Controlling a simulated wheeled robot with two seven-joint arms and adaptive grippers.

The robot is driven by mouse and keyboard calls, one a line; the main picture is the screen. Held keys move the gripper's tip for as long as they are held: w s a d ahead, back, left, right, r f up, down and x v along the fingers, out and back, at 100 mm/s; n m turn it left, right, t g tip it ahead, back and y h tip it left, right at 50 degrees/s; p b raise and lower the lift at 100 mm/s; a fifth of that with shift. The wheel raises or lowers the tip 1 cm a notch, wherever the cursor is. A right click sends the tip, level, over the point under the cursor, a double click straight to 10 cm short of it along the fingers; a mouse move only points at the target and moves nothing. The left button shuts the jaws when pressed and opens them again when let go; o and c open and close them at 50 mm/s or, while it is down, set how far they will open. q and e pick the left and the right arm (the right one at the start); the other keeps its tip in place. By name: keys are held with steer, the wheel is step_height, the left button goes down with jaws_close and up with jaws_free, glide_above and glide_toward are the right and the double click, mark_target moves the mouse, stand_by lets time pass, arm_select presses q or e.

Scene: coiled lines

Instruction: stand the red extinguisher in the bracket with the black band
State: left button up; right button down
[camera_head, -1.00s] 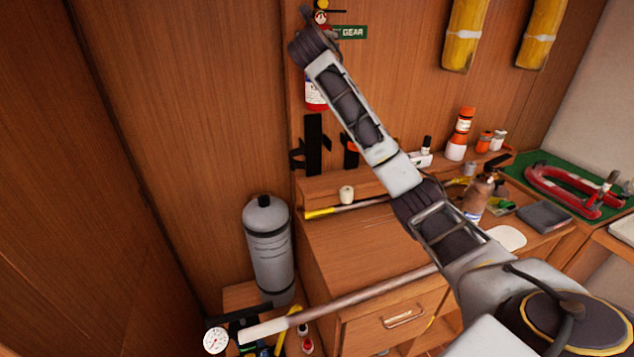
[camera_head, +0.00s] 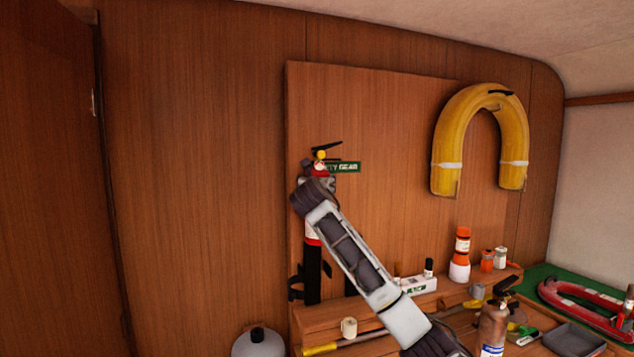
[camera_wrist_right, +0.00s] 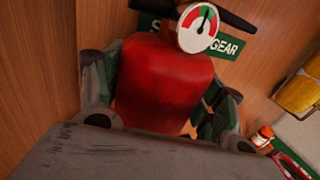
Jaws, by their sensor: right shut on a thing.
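The red extinguisher (camera_head: 313,233) hangs upright in front of the wooden panel, with its white label partly behind my arm. My right gripper (camera_head: 318,184) is shut around its upper body, just below the valve. The right wrist view shows the red body (camera_wrist_right: 165,85) between the two jaws, with its gauge (camera_wrist_right: 198,28) above. A black bracket (camera_head: 312,275) with side straps is on the panel. The extinguisher's lower end appears just above or overlapping the bracket's top; I cannot tell the gap in depth. A second dark bracket (camera_head: 350,287) is mostly hidden by my arm. My left gripper is out of view.
A green gear sign (camera_head: 346,167) is behind the extinguisher's top. A yellow horseshoe buoy (camera_head: 446,135) hangs at right. The panel between is clear.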

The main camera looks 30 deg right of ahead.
step_height(320, 180, down, 21)
steer(key=shift+r+p, duration=0.15)
steer(key=shift+p, duration=0.2)
stand_by(1.2)
steer(key=shift+f, duration=2.15)
steer(key=c, duration=0.7)
jaws_free()
steer(key=shift+f, duration=0.35)
steer(key=o, duration=0.5)
steer(key=shift+s+a+r, duration=0.1)
steer(key=shift+s+r, duration=0.05)
steer(key=shift+s, duration=0.05)
steer(key=shift+w, duration=0.1)
